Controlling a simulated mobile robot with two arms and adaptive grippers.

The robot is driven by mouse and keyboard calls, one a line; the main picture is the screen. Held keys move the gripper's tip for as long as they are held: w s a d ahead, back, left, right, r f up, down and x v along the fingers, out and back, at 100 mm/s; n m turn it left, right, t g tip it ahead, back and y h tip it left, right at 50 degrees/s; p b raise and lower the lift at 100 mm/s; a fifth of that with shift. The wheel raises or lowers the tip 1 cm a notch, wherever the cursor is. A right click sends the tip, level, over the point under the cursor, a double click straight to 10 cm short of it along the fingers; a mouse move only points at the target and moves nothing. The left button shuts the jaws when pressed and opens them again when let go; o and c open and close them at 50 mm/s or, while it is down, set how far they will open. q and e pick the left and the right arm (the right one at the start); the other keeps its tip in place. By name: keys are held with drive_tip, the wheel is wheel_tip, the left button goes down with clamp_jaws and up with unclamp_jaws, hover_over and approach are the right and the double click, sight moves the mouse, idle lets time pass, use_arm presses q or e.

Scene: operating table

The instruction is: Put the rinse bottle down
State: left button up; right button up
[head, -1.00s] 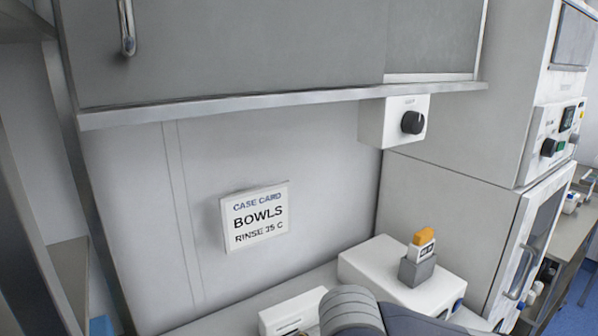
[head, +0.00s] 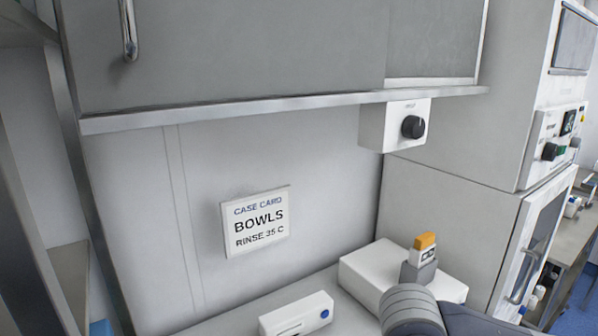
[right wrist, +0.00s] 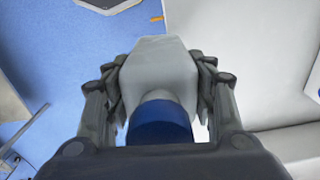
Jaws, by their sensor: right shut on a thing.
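My right gripper (right wrist: 161,78) is shut on the rinse bottle (right wrist: 158,68), a pale grey-white body with a dark blue part (right wrist: 159,122) towards my palm. Its fingers press on the bottle from both sides. Blue floor shows beyond it at the left and a pale surface at the right; I cannot tell whether the bottle touches anything beneath. In the head view only a grey part of my right arm shows at the lower right, and the gripper and bottle are out of sight. My left gripper is not in view.
A white box (head: 362,277) at the back right carries a grey holder with an orange-topped item (head: 424,247). A low white unit with a blue button (head: 297,316) stands on the counter. A case card (head: 256,221) reads "BOWLS RINSE 35 C". A shelf edge (head: 280,110) overhangs.

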drive_tip(key=d+n, duration=0.6)
drive_tip(key=n, duration=0.6)
drive_tip(key=shift+d+r+n, duration=0.15)
drive_tip(key=shift+r+n, duration=0.05)
drive_tip(key=shift+n, duration=0.1)
